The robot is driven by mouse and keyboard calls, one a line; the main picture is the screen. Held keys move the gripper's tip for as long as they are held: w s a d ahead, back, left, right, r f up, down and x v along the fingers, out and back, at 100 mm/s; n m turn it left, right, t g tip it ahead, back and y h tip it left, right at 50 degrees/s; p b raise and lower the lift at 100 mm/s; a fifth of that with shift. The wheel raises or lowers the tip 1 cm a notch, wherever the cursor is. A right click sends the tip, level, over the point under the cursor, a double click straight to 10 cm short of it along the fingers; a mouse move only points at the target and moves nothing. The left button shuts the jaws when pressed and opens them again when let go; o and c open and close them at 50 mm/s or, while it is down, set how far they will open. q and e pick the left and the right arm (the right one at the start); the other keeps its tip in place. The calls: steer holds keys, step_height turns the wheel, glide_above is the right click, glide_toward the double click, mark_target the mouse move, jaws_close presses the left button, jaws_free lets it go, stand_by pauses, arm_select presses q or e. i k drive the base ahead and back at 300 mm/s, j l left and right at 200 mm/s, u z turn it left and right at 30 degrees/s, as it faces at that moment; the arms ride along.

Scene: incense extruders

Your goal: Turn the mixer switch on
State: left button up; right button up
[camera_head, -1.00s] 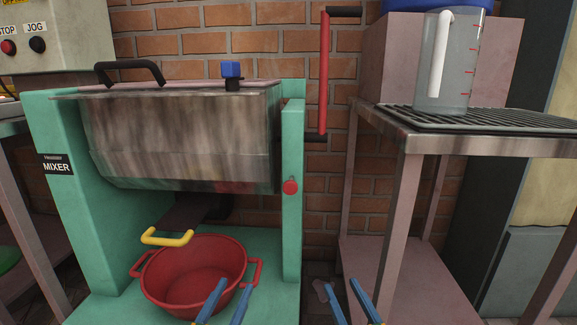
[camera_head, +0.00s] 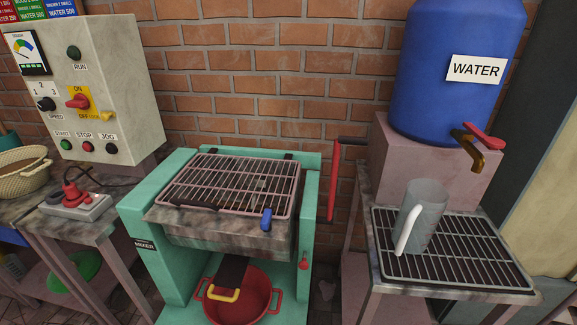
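The teal mixer (camera_head: 163,214), labelled MIXER, stands in the middle with a pink-framed grid lid (camera_head: 230,182) over its metal trough. A grey control box (camera_head: 120,95) is at the upper left. It carries a red rotary switch (camera_head: 78,101) on a yellow plate marked ON and OFF; I cannot tell its exact setting. The box also has a RUN lamp (camera_head: 74,53), a SPEED knob (camera_head: 44,104) and START (camera_head: 66,145), STOP (camera_head: 88,147) and JOG (camera_head: 111,148) buttons. A small red knob (camera_head: 304,262) is on the mixer's right post. Neither gripper is in view.
A power strip (camera_head: 75,208) with a red plug lies on the left table beside a basket (camera_head: 22,172). A red basin (camera_head: 253,297) sits under the trough. A jug (camera_head: 427,215) stands on a rack (camera_head: 470,255) at right, below the blue water tank (camera_head: 440,75).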

mark_target(81, 100)
steer(key=u, duration=1.4)
